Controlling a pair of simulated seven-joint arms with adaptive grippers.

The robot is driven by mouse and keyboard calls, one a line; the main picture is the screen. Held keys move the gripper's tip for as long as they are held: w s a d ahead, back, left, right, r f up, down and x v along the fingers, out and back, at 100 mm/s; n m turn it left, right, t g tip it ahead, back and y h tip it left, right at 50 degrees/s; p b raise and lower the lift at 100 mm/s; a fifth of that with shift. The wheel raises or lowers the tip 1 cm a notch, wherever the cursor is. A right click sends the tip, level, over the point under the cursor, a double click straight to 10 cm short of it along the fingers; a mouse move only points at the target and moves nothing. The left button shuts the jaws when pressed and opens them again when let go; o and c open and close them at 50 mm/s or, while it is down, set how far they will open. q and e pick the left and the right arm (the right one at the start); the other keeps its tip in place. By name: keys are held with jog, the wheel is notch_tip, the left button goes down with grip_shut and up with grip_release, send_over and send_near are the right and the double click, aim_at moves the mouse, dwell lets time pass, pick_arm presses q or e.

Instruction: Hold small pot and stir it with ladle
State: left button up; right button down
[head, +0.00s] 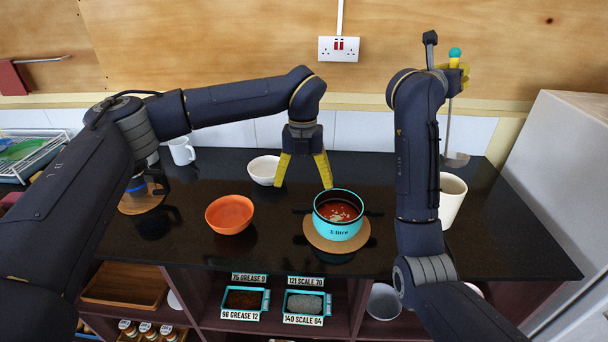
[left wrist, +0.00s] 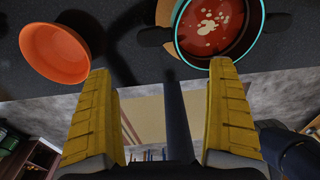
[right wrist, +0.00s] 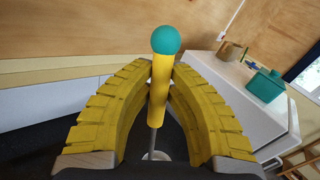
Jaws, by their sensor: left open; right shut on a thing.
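The small pot (head: 340,229) is turquoise with red soup in it and stands on a round cork mat (head: 318,243) on the black counter. My left gripper (head: 303,186) is open and empty, pointing down above the counter behind and left of the pot. My right gripper (right wrist: 159,82) is shut on the yellow handle of the ladle (right wrist: 158,100), which has a teal knob. The ladle (head: 449,130) hangs upright with its bowl low, right of the pot.
An orange bowl (head: 230,215) stands left of the pot, and a white bowl (head: 262,170) stands behind it. A cream mug or jar (head: 452,197) stands right of my right arm. The counter's front middle is clear. Shelves with labelled trays (head: 304,303) lie below.

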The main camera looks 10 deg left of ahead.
aim_at(304, 206)
pick_arm(q)
jog(key=shift+t, duration=0.3)
jog(key=f, duration=0.3)
jog(key=w+f, duration=0.1)
jog(key=f, duration=0.7)
jog(key=shift+w+a, duration=0.1)
jog(key=shift+w, duration=0.1)
jog(key=shift+f, duration=0.1)
jog(key=c, duration=1.5)
jog(key=o, duration=1.3)
jog(key=shift+o, duration=0.2)
jog(key=shift+c, duration=0.3)
